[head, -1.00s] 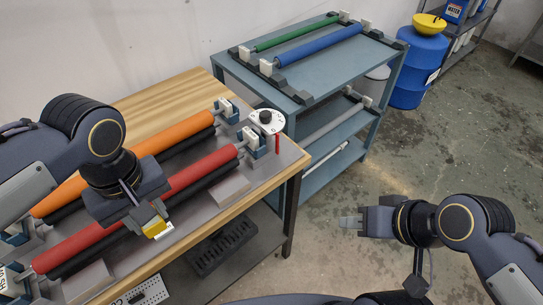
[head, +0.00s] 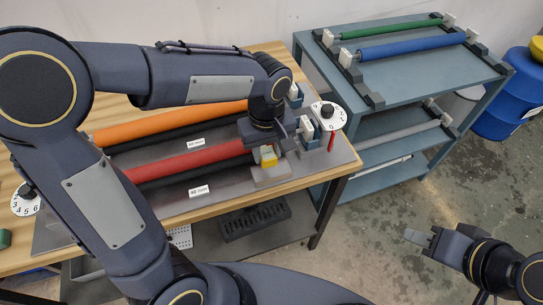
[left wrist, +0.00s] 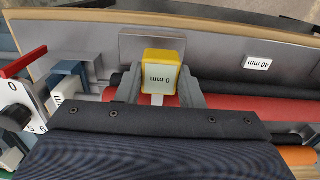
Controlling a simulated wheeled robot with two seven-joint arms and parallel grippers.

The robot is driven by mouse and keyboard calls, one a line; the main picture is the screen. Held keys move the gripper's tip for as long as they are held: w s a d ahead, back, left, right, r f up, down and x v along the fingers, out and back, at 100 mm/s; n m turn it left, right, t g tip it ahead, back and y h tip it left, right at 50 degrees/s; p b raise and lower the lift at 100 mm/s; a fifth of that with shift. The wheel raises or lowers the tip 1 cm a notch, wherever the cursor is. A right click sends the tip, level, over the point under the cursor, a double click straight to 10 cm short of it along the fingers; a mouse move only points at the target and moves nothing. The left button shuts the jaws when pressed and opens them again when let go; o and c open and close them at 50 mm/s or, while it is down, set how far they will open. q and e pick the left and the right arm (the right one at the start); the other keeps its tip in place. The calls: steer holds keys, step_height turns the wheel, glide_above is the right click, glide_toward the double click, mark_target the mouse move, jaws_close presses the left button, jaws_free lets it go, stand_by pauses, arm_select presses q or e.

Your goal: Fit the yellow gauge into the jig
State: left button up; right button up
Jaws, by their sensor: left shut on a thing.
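The yellow gauge (head: 268,161) is a small block with a white label. It is near the right end of the red roller (head: 205,160), at the grey block (head: 271,178) in front of it. My left gripper (head: 266,152) is shut on it. In the left wrist view the gauge (left wrist: 164,45) sits between the fingers beside the red roller, its label reading "0 mm" upside down. A grey plate (left wrist: 133,45) lies behind it. Whether the gauge touches the block or is seated, I cannot tell. My right gripper (head: 420,238) is away over the floor, with its finger gap unclear.
A dial (head: 328,115) with a red lever stands at the table's right end. An orange roller (head: 175,123) lies behind the red one. A blue-grey rack (head: 400,70) holds green and blue rollers. A black tray (head: 255,219) sits on the lower shelf.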

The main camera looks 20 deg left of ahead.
mark_target(271, 169)
arm_select(q)
steer(key=shift+w+d+f, duration=0.2)
steer(key=shift+w+f, duration=0.3)
steer(key=shift+f, duration=0.1)
steer(key=shift+w+d+f, duration=0.1)
steer(key=shift+f, duration=1.6)
steer(key=shift+f+b, duration=0.35)
steer(key=o, duration=1)
